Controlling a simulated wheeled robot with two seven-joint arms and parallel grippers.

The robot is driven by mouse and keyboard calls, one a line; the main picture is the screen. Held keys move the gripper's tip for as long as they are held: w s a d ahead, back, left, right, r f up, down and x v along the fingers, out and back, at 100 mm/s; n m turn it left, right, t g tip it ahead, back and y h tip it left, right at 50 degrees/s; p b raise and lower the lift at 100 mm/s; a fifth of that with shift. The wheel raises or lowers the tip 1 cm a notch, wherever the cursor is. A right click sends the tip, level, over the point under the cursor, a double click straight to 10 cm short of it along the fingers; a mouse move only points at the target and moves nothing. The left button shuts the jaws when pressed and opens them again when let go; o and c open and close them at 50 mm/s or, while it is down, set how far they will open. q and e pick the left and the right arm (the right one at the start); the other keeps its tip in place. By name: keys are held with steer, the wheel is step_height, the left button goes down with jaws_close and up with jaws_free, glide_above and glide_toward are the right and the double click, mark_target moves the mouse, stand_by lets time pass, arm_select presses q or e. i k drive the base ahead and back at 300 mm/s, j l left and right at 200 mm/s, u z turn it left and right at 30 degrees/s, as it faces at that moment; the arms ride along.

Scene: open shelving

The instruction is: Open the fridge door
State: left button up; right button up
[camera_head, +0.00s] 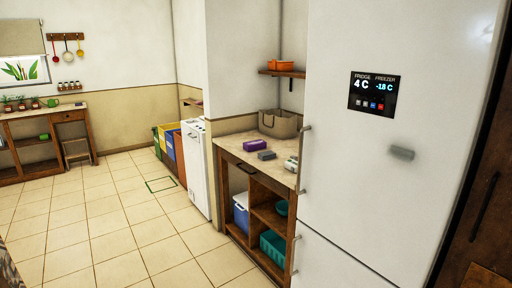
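The tall white fridge (350,200) stands close in front of me at the right. Its upper door looks shut. A vertical metal handle (303,160) runs along the left edge of the upper door. A seam separates it from the lower freezer door (330,265), which has its own handle (295,256) at the left edge. A black display panel (374,94) on the upper door reads fridge 4 C and freezer -18 C. Neither of my grippers shows in the head view.
A wooden counter (238,153) with open shelves stands directly left of the fridge, with small boxes and a basket (279,123) on it. A dark wooden cabinet (485,220) is at the right. The tiled floor (130,220) at left is mostly clear.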

mark_target(383, 187)
steer(key=i, duration=0.55)
steer(key=i+j, duration=0.15)
steer(key=i, duration=0.4)
